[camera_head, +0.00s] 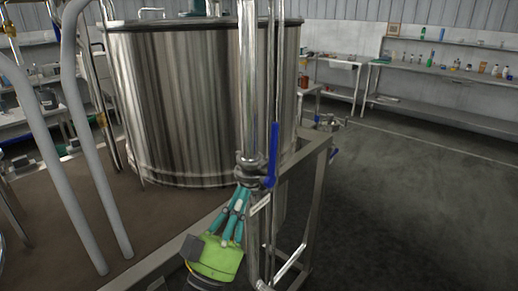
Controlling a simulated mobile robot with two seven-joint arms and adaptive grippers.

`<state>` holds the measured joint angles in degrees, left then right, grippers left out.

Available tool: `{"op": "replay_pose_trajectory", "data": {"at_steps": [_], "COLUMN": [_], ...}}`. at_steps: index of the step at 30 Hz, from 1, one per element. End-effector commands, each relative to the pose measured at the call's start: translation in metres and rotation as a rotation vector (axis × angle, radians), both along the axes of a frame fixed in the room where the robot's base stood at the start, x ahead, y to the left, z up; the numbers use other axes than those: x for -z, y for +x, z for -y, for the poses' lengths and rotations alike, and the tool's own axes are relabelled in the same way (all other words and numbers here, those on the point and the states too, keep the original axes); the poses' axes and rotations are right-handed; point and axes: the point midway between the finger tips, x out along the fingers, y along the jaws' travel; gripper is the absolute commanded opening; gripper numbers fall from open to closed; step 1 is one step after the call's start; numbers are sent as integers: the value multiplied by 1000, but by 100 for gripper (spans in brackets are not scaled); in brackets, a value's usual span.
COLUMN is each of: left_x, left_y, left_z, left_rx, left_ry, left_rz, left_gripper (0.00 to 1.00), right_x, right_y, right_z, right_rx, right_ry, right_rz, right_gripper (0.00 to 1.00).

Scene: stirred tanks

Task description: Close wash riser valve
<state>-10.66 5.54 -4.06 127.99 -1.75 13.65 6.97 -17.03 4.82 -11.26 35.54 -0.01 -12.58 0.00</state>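The riser is a shiny vertical steel pipe (249,85) in front of the big tank. Its valve body (249,172) sits low on the pipe. The valve's blue lever handle (273,150) stands upright, in line with the pipe, on the right side of the body. My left gripper (243,190), with teal fingers and a green palm, reaches up from below. Its fingertips are close together, just below and left of the valve body. I cannot tell whether they touch it or how far they are parted. The lever is clear of the fingers. My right gripper is out of view.
A large steel tank (190,105) stands behind the pipe. A metal frame (318,190) runs beside and right of the riser. Pale curved rails (85,130) stand at left. Shelves with bottles (440,68) line the back right. The grey floor at right is open.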

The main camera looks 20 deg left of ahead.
Motion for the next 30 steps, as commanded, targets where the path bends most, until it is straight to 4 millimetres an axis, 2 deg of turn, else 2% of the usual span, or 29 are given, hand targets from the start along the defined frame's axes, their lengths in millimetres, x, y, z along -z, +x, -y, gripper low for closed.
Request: {"op": "replay_pose_trajectory", "data": {"at_steps": [1,4,10,18,30], "left_x": [-14,-29,-56,-48,-45], "left_y": [8,25,58,90,96], "left_z": [1,4,10,15,16], "left_rx": [0,1,0,-1,0], "left_ry": [-1,-1,-2,0,0], "left_rz": [4,3,2,-1,-1], "left_gripper": [0,0,0,0,0], "right_x": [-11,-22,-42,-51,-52], "right_y": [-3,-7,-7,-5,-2], "right_z": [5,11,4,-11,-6], "right_rx": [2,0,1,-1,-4], "right_ry": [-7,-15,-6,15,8], "right_rz": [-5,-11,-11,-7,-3], "right_gripper": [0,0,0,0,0]}}
